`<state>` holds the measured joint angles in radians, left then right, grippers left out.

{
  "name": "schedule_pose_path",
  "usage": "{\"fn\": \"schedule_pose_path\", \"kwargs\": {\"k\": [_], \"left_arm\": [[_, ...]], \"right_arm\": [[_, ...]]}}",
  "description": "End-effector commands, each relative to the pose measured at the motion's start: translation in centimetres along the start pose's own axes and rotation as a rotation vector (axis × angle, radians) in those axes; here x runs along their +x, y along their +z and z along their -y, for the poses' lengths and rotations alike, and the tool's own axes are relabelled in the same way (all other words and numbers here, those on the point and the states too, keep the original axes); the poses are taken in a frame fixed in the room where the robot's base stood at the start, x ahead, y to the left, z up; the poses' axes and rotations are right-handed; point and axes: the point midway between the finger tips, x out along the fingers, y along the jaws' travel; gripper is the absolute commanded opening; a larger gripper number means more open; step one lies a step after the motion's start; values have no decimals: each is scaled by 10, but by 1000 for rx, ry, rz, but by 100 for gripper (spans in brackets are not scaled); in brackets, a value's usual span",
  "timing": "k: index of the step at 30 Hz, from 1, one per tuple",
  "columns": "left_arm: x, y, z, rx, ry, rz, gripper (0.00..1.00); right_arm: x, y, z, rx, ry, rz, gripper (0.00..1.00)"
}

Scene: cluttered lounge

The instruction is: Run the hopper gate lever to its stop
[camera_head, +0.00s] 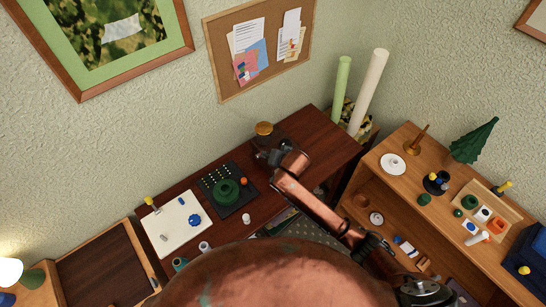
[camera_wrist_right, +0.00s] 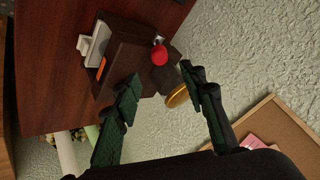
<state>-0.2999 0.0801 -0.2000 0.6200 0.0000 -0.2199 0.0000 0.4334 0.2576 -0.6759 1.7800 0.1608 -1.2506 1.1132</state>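The hopper box (camera_wrist_right: 128,62) is dark brown and stands at the back of the dark desk. A red ball knob with a short metal piece, which looks like the gate lever (camera_wrist_right: 159,57), sticks out of its side. A gold round rim (camera_wrist_right: 177,97) sits beside it; in the head view the gold top (camera_head: 263,128) shows just behind my gripper. My right gripper (camera_wrist_right: 161,76) is open, its two dark fingers apart with the red knob just beyond the gap between the tips. In the head view my right gripper (camera_head: 268,156) hides most of the hopper. My left gripper is not in view.
A black tray with a green ring (camera_head: 226,191) and a white board (camera_head: 171,224) lie left on the desk. A corkboard (camera_head: 260,45) hangs on the wall behind. Two tall rolls (camera_head: 368,92) stand right of the desk, beside a cluttered wooden shelf (camera_head: 436,155).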

Motion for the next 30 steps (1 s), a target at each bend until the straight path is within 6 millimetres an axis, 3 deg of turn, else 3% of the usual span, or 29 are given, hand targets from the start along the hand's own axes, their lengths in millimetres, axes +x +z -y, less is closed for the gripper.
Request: {"fn": "schedule_pose_path", "kwargs": {"k": [6,24,27,30], "left_arm": [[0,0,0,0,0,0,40],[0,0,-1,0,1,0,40],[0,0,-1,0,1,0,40],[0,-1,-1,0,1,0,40]], "right_arm": [[-20,0,0,1,0,0,38],[-22,1,-2,0,1,2,38],[-25,10,-13,-5,7,12,38],[-34,31,-42,-22,21,34,38]]}}
